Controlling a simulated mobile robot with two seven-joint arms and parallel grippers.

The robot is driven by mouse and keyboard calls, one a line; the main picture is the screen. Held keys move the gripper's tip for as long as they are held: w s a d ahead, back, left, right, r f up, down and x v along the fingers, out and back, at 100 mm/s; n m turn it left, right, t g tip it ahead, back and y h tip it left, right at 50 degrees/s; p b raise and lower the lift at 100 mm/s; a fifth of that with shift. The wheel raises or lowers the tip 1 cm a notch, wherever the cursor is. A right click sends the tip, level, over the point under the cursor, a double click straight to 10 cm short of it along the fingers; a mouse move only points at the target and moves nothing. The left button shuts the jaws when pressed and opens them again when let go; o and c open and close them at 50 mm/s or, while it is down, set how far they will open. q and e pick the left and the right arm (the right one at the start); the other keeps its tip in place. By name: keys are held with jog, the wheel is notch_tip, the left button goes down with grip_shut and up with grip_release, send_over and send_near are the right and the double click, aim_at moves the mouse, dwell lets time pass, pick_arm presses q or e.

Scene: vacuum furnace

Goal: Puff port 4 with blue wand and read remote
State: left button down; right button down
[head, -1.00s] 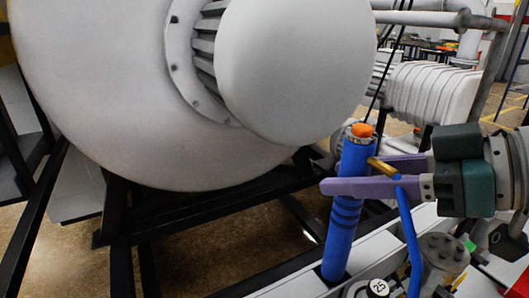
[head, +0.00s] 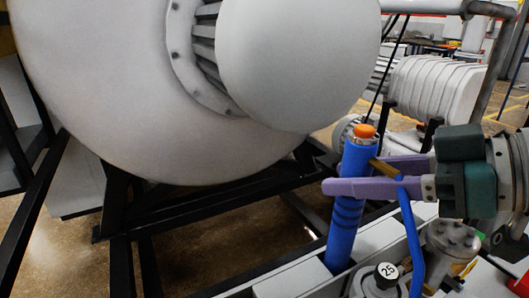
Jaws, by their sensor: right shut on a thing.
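The blue wand (head: 347,215) stands nearly upright, tilted slightly, with an orange button on its top and a brass fitting at its side. A blue hose (head: 412,235) hangs from that fitting. My right gripper (head: 345,178) comes in from the right, and its purple fingers are shut on the wand's upper part. The wand's lower end is close to a white beam; whether it touches cannot be told. My left gripper is out of view. I see no remote, and no port labelled 4.
A large white furnace vessel (head: 120,100) with a round flange fills the left and middle. Black frame bars (head: 200,205) run beneath it.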

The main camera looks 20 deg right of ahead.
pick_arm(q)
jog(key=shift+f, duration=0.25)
pick_arm(e)
jog(key=shift+f, duration=0.15)
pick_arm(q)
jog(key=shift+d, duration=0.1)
pick_arm(e)
jog(key=shift+c, duration=1.9)
grip_release()
pick_arm(q)
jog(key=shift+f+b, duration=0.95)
jog(key=shift+b, duration=0.25)
pick_arm(e)
jog(key=v, duration=1)
